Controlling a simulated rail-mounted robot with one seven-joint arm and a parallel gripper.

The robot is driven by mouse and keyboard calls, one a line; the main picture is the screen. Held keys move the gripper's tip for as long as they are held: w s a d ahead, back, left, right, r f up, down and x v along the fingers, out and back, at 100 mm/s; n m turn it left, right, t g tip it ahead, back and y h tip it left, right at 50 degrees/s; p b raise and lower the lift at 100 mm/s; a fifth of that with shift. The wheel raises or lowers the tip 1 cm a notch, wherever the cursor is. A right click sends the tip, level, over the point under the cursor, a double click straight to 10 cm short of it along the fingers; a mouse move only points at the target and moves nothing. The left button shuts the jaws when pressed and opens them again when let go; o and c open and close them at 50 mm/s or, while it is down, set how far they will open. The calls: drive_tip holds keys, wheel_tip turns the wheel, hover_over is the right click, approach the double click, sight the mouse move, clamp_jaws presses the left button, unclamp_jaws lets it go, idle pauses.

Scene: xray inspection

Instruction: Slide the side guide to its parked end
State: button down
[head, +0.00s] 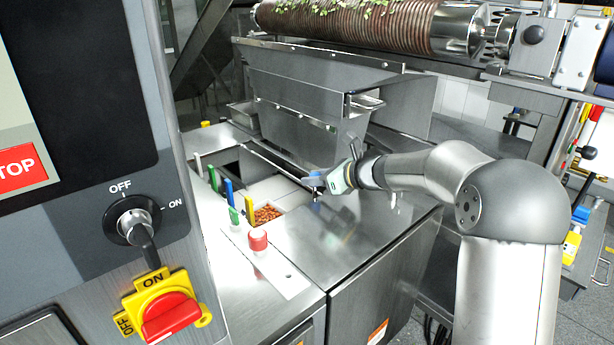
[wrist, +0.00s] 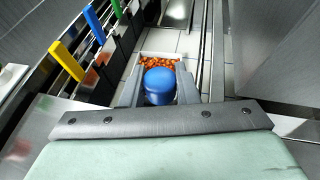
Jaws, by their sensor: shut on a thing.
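A blue knob (wrist: 159,86), which looks like the handle of the side guide, sits between the two fingers of my gripper (wrist: 158,78) in the wrist view. The fingers close on it from both sides. In the head view my gripper (head: 320,182) is low over the steel machine top, at the right end of the open channel, and the blue knob (head: 312,180) shows only in part there. Long thin metal rails (wrist: 206,45) run away along the channel to the right of the knob. The guide's body under the knob is mostly hidden by my gripper.
A white tray of orange-brown pieces (head: 267,214) lies in the channel, beyond the knob in the wrist view. Upright yellow (head: 250,209), blue (head: 229,192) and green tabs line its left side. A red knob (head: 258,240) stands nearby. A steel hopper (head: 300,110) rises behind.

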drive_tip(key=shift+s+d+f, duration=0.1)
drive_tip(key=c, duration=1.1)
unclamp_jaws()
drive_tip(key=shift+s+d, duration=0.1)
drive_tip(key=v, duration=1.7)
drive_tip(key=shift+s, duration=0.15)
